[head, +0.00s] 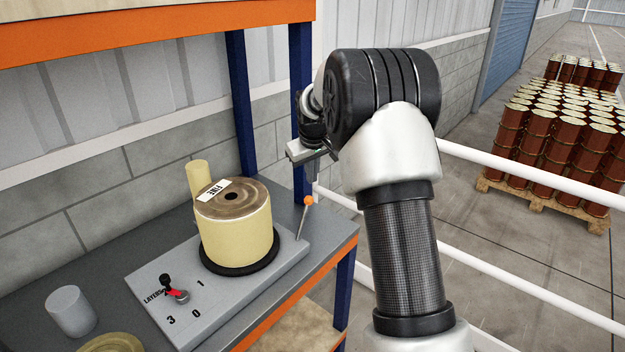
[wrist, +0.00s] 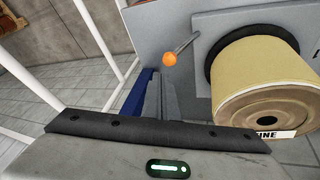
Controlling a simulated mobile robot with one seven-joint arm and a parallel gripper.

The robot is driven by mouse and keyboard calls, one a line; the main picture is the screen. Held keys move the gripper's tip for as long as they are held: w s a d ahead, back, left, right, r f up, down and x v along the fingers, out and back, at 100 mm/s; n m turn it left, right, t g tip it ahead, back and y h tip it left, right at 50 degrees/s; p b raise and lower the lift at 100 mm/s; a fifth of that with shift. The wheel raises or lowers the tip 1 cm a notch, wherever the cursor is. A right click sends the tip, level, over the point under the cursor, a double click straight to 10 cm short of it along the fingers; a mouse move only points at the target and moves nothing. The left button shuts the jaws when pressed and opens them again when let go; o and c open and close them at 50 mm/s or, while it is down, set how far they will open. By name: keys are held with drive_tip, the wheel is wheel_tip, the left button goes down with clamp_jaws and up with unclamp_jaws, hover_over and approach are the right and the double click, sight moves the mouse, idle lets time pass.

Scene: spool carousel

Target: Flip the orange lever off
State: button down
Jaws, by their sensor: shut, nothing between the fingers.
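The orange lever (head: 308,202) is a thin grey rod with an orange ball on top, at the right end of the grey base plate (head: 150,281). In the head view it stands nearly upright, leaning slightly right. In the wrist view the orange ball (wrist: 170,59) is just beyond the fingertips, with its rod running up and right towards the plate. My gripper (head: 314,178) is shut and empty, pointing down just above the ball in the head view. Its fingers (wrist: 162,92) also show in the wrist view. A small gap appears between fingers and ball; contact cannot be confirmed.
A cream spool (head: 236,232) labelled FINE sits on a black disc beside the lever. A LAYERS dial (head: 178,295) with a red mark is at the plate's front. A grey cylinder (head: 70,311) stands left. A blue shelf post (head: 301,100) rises behind my gripper; white rails (head: 480,265) run right.

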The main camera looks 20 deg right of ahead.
drive_tip(key=shift+w+d+p+v, duration=0.1)
drive_tip(key=shift+d+p+v, duration=0.15)
drive_tip(key=shift+v, duration=0.7)
drive_tip(key=shift+w+d+p+v, duration=0.15)
drive_tip(key=shift+p+v, duration=0.2)
drive_tip(key=shift+v, duration=0.55)
drive_tip(key=shift+s+a+r, duration=0.1)
drive_tip(key=shift+r, duration=0.15)
